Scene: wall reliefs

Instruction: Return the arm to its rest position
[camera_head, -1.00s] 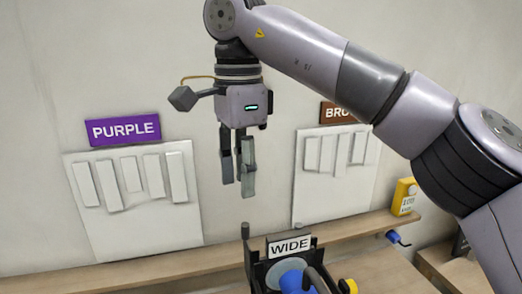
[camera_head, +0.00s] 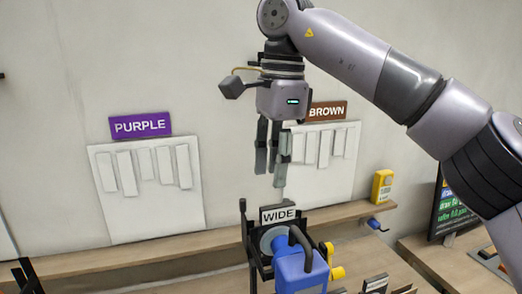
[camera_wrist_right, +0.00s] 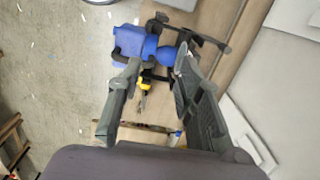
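My right arm comes in from the upper right of the head view, and its gripper (camera_head: 270,172) hangs with its fingers pointing down. It is in front of the wall, by the left edge of the BROWN relief panel (camera_head: 343,165), and above the WIDE sign (camera_head: 278,215). In the right wrist view the two fingers (camera_wrist_right: 156,62) are spread apart with nothing held between them. My left gripper does not clearly show in either view.
A blue device (camera_head: 298,272) with a dark handle stands below the gripper, near the wooden ledge (camera_head: 165,247). The PURPLE panel (camera_head: 150,205) is left on the wall. A yellow box (camera_head: 382,186) stands on the ledge at right, near a dark screen (camera_head: 455,210).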

